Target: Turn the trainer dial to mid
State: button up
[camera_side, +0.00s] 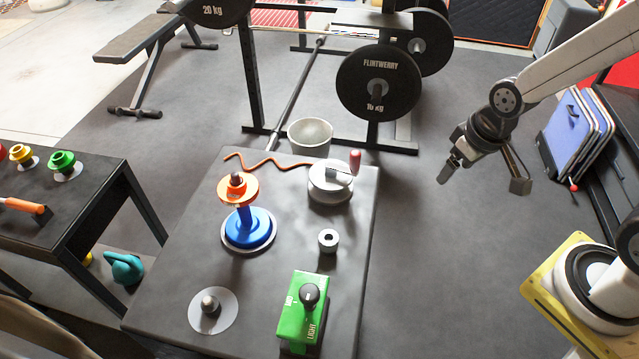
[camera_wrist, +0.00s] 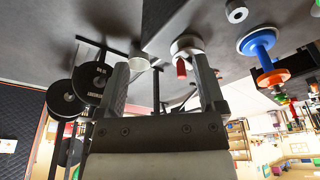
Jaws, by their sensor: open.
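The trainer dial is a black knob (camera_side: 309,295) on top of a green box (camera_side: 301,318) at the front of the dark table. The word LIGHT is printed near the box's lower right edge. Where the knob's pointer stands is too small to tell surely. My gripper (camera_side: 482,180) is open and empty, raised to the right of the table, well apart from the green box. In the wrist view my gripper's two fingers (camera_wrist: 163,85) are spread with nothing between them. The green box does not show in the wrist view.
On the table (camera_side: 180,285) stand an orange and blue spool (camera_side: 249,228), a crank with a red handle (camera_side: 331,181), a grey ring (camera_side: 328,241) and a silver knob on a white disc (camera_side: 228,312). A pale bowl (camera_side: 310,136) stands behind the table. Open floor lies right of it.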

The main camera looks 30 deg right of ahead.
aim_at(318, 288)
jog(key=w+a+f+n+t+y, duration=0.2)
jog(key=w+a+f+n+y, duration=0.1)
jog(key=w+a+n, duration=0.3)
jog(key=w+a+f+n+t+y, duration=0.35)
jog(key=w+a+n, duration=0.2)
jog(key=w, duration=0.25)
jog(key=s+a+f+n+g+y, duration=0.2)
jog(key=s+a+g+y, duration=0.1)
jog(key=s+a, duration=0.1)
jog(key=s+a+f+n+g+y, duration=0.2)
jog(key=s+a+n+g+y, duration=0.1)
jog(key=s+a+g+y, duration=0.1)
jog(key=s+a+f+n+g+y, duration=0.1)
jog(key=s+a+n+g+y, duration=0.2)
jog(key=a, duration=0.3)
jog(key=shift+s+a+f+y, duration=0.2)
jog(key=shift+s+f+y, duration=0.2)
jog(key=shift+s, duration=0.35)
jog(key=shift+s+g+y, duration=0.25)
jog(key=shift+s+g, duration=0.2)
jog(key=shift+s, duration=0.05)
